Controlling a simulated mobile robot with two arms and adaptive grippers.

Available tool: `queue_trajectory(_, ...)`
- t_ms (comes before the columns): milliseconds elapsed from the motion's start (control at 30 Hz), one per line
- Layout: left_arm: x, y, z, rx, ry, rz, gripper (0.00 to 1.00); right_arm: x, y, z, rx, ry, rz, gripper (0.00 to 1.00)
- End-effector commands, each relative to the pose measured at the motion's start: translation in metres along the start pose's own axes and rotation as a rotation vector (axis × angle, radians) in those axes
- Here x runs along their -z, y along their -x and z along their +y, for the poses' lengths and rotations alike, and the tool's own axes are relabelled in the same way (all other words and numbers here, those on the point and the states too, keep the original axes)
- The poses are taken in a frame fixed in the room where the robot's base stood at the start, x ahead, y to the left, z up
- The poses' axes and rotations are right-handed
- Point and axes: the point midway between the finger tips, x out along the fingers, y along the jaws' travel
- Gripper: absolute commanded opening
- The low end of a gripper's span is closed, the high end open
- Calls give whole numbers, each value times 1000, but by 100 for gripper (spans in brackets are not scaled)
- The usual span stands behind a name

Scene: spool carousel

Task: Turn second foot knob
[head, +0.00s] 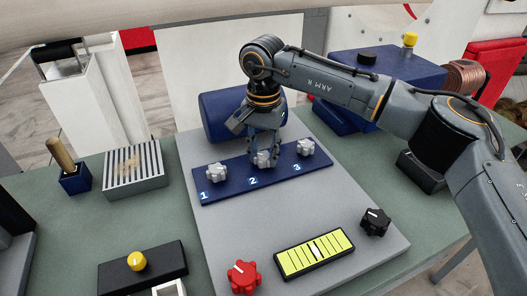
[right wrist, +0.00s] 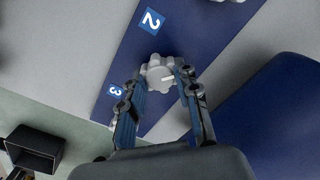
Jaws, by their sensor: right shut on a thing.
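The second foot knob (head: 263,161), a pale grey lobed knob, sits in the middle of a dark blue strip (head: 226,182) marked 1, 2 and 3. My right gripper (head: 264,150) points down over it, shut on it, with its fingers partly covering it. The first foot knob (head: 216,172) and third foot knob (head: 305,147) stand free on either side. My left gripper is not in view.
A yellow-green level gauge (head: 290,263), a red knob (head: 243,276) and a black knob (head: 375,221) are on the grey plate's near part. A blue cylinder (head: 220,112) is close behind the strip. A yellow-knobbed box (head: 120,279) stands at the near left.

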Motion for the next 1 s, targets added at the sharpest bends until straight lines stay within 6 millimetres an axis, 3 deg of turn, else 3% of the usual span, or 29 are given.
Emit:
queue_trajectory(400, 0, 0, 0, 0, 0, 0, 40, 1, 2, 0, 3, 188, 2, 0)
queue_trajectory(967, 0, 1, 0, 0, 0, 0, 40, 1, 2, 0, 3, 213, 3, 0)
queue_trajectory(1000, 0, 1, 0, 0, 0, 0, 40, 1, 2, 0, 3, 213, 3, 39)
